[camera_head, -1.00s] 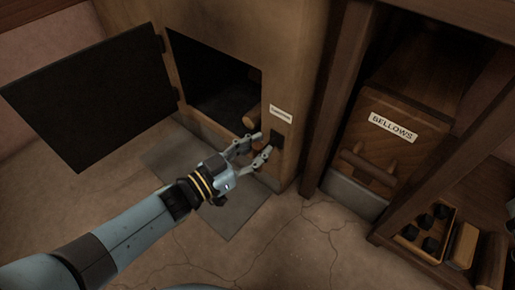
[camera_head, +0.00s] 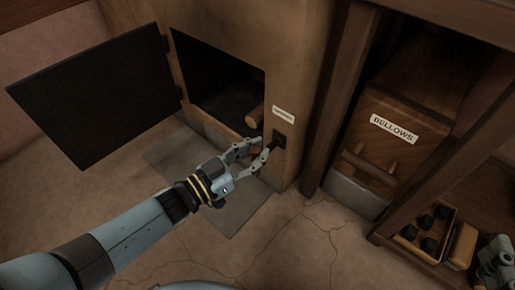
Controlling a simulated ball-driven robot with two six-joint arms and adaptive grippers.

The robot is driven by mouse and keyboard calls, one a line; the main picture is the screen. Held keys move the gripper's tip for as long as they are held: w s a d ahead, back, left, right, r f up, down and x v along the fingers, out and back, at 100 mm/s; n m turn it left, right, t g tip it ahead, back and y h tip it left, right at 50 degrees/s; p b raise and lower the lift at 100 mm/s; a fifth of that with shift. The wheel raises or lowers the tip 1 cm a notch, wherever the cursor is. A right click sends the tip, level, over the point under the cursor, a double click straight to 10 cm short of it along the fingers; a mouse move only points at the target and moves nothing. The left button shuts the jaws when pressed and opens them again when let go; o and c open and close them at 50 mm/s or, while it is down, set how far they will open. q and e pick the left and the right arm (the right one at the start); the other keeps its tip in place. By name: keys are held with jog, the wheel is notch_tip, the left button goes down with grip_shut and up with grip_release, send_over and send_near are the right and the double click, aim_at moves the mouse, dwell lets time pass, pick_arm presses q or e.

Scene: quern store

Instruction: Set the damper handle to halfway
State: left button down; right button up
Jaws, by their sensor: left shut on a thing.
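The damper handle (camera_head: 270,146) is a small dark handle on a black plate on the front of the stove, below a small white label (camera_head: 284,114) that I cannot read. My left gripper (camera_head: 265,149) is shut on the handle, and its fingers hide most of it. The exact set of the handle cannot be told. Part of my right gripper (camera_head: 494,264) shows at the lower right edge, near the low shelf; whether it is open or shut does not show clearly.
The stove's black door (camera_head: 95,100) hangs open at the left, with a log (camera_head: 255,116) in the dark opening. A wooden post and a box labelled BELLOWS (camera_head: 395,129) stand to the right. A tray of dark lumps (camera_head: 427,232) lies at the lower right. The cracked floor in front is clear.

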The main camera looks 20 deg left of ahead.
pick_arm(q)
jog(key=shift+s+f, duration=0.3)
jog(key=shift+f, duration=0.2)
jog(key=c, duration=1.1)
grip_release()
jog(key=shift+w+a+r, duration=0.1)
jog(key=shift+w, duration=0.05)
jog(key=v, duration=1.2)
jog(key=shift+r, duration=0.15)
